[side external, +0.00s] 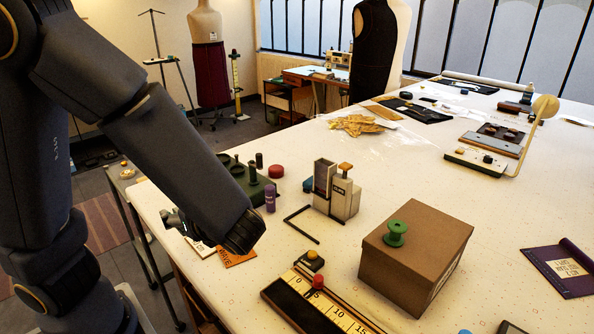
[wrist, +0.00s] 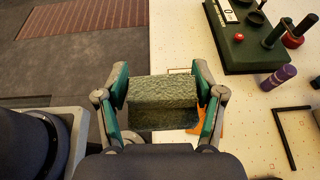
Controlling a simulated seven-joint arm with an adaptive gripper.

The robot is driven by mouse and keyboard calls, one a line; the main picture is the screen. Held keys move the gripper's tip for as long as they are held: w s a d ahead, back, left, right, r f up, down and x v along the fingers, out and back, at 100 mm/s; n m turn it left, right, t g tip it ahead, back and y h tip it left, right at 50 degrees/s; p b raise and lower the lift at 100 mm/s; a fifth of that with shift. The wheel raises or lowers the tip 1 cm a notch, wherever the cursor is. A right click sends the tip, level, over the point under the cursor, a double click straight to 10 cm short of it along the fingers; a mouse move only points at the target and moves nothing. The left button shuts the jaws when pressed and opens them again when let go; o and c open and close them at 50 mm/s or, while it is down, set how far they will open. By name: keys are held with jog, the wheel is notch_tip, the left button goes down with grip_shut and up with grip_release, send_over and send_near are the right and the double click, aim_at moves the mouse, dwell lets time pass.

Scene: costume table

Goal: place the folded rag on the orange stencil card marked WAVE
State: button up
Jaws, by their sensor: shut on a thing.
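The folded rag (wrist: 165,90) is grey-green and rough. In the wrist view it sits between the two fingers of my gripper (wrist: 163,84), which is shut on it. The orange stencil card (side external: 238,258) lies near the table's left edge, partly behind my arm in the side view, with the lettering WAVE partly readable. In the wrist view only small orange bits of it (wrist: 222,130) show beside and below the rag and right finger. In the side view part of my gripper (side external: 180,222) shows left of the card; the rag is hidden there. I cannot tell its height above the table.
A black angle bar (side external: 301,224), a purple bottle (side external: 270,198) and a green tray (wrist: 243,45) with spools stand nearby. A cardboard box (side external: 416,255) and a ruler tray (side external: 295,305) are to the right. The table edge is close on the left.

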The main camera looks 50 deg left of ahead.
jog(key=w+f, duration=0.3)
jog(key=w+a+f, duration=0.1)
jog(key=w+f, duration=0.5)
jog(key=f, duration=0.1)
jog(key=shift+a+f, duration=0.1)
jog(key=shift+a, duration=0.25)
jog(key=shift+f, duration=0.35)
jog(key=shift+f, duration=0.45)
jog(key=o, duration=1.1)
